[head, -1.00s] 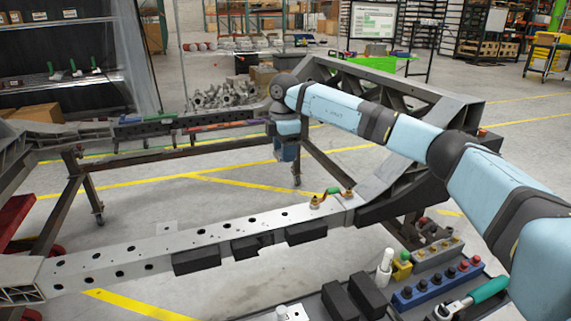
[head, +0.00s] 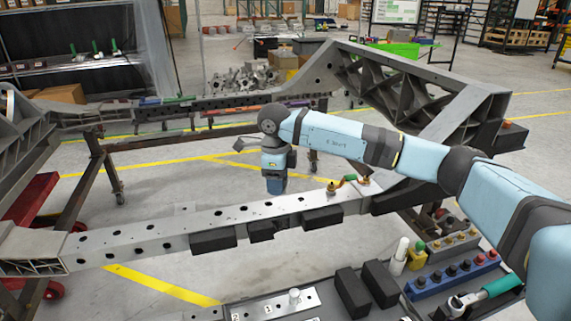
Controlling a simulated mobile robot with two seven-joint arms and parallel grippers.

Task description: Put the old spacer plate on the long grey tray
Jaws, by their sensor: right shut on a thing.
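My right gripper (head: 273,180) hangs beyond the near grey rail, in the middle of the head view. Its fingers are mostly hidden by its own wrist. A long grey tray (head: 326,291) lies at the bottom front, partly cut off by the picture edge. My left gripper is not in view.
The near chassis rail (head: 140,235) crosses the view, with black blocks (head: 213,240) on its front face. The tray area holds a numbered metal plate (head: 275,305), two black blocks (head: 352,290), a blue socket rack (head: 450,280) and a green-handled wrench (head: 500,287). A red trolley (head: 30,200) stands left.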

